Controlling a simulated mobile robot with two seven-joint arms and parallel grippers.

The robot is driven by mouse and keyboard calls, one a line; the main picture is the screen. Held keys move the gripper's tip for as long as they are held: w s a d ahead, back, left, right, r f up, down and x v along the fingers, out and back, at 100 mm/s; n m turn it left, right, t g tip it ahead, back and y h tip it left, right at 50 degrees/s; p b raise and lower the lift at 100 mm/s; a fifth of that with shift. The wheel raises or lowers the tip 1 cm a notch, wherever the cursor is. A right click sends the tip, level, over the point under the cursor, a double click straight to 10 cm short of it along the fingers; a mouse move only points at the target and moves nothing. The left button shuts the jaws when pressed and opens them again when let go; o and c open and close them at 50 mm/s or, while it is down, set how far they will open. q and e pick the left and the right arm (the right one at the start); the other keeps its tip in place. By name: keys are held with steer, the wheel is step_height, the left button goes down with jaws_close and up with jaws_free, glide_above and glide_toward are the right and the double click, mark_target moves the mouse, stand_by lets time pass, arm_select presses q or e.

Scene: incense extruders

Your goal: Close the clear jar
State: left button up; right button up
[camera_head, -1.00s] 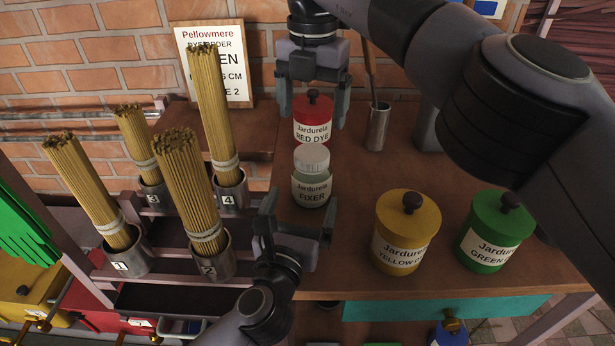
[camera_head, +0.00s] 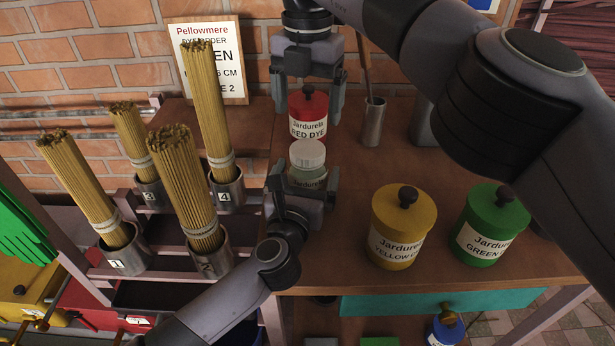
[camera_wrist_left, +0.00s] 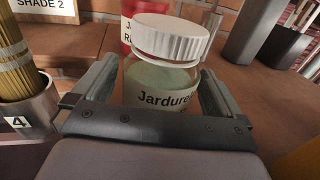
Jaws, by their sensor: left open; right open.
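The clear jar (camera_head: 308,176) labelled Jardurela stands on the brown counter, with pale green content. Its white ribbed lid (camera_head: 307,153) sits on its top; in the left wrist view the lid (camera_wrist_left: 171,38) looks slightly tilted, and I cannot tell whether it is fastened. My left gripper (camera_head: 305,183) is open, with its fingers on either side of the jar's body (camera_wrist_left: 160,85); I cannot tell whether they touch it. My right gripper (camera_head: 308,100) is open, pointing down beyond the clear jar, with its fingers on either side of the red dye jar (camera_head: 308,115).
A yellow jar (camera_head: 402,228) and a green jar (camera_head: 490,226) stand to the right. A metal cup (camera_head: 374,122) with a stick stands behind. Several incense bundles in numbered metal cups (camera_head: 226,187) stand to the left. The counter between the clear and yellow jars is free.

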arm_select(q)
jaws_close()
arm_select(e)
steer(key=n, duration=0.3)
steer(key=shift+n, duration=0.4)
steer(key=n, duration=0.4)
steer(key=shift+n, duration=0.4)
steer(key=n, duration=1.2)
steer(key=shift+n, duration=0.4)
steer(key=n, duration=1)
